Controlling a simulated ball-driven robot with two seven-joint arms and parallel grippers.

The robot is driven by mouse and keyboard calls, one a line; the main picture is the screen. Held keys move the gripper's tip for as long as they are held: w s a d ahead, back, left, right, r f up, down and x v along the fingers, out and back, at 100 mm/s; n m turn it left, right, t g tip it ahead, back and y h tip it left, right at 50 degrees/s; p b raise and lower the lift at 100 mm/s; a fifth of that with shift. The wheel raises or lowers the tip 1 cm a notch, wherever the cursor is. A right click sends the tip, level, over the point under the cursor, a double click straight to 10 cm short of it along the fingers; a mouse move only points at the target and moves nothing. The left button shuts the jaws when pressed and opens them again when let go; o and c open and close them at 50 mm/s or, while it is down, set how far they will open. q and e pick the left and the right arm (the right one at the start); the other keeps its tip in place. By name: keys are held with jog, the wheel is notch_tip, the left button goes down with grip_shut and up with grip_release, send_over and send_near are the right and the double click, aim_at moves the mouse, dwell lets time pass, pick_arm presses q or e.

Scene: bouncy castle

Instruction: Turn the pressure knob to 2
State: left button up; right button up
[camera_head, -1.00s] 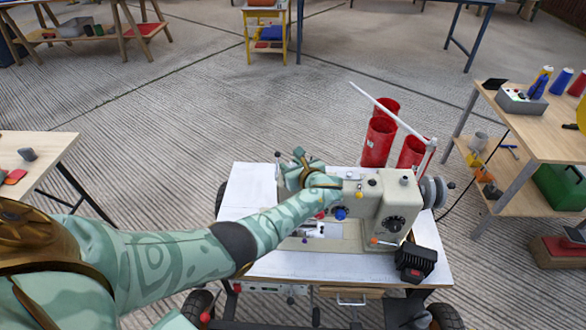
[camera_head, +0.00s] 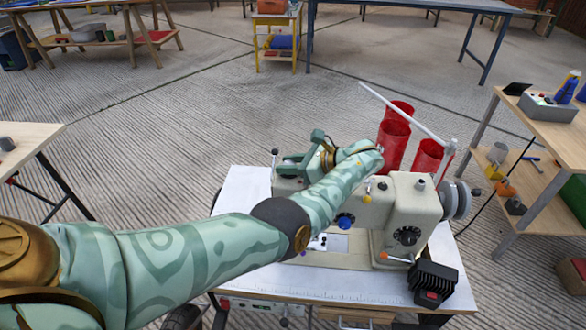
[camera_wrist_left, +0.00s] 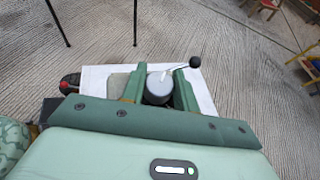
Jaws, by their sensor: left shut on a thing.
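A cream sewing machine (camera_head: 412,205) stands on a white-topped work table. My left gripper (camera_head: 292,168) is at the left end of the machine's head, its arm reaching across from the left. In the left wrist view, the left gripper (camera_wrist_left: 159,88) is shut on a round grey knob (camera_wrist_left: 158,88), a green finger on each side. A short white mark shows on the knob's top; I cannot read any number. In the head view the gripper hides the knob. The machine's front has a black dial (camera_head: 407,236) and a blue knob (camera_head: 345,220). My right gripper is not in view.
Red cylinders (camera_head: 394,143) and a white rod (camera_head: 405,113) stand behind the machine. A black ribbed block (camera_head: 434,282) sits at the table's front right. A thin rod with a black ball (camera_wrist_left: 194,62) is beside the knob. A wooden shelf table (camera_head: 545,130) stands at right.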

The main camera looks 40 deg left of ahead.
pick_arm(q)
jog(key=shift+r, duration=0.1)
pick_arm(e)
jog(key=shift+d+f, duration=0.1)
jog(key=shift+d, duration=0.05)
pick_arm(q)
jog(key=o, duration=1)
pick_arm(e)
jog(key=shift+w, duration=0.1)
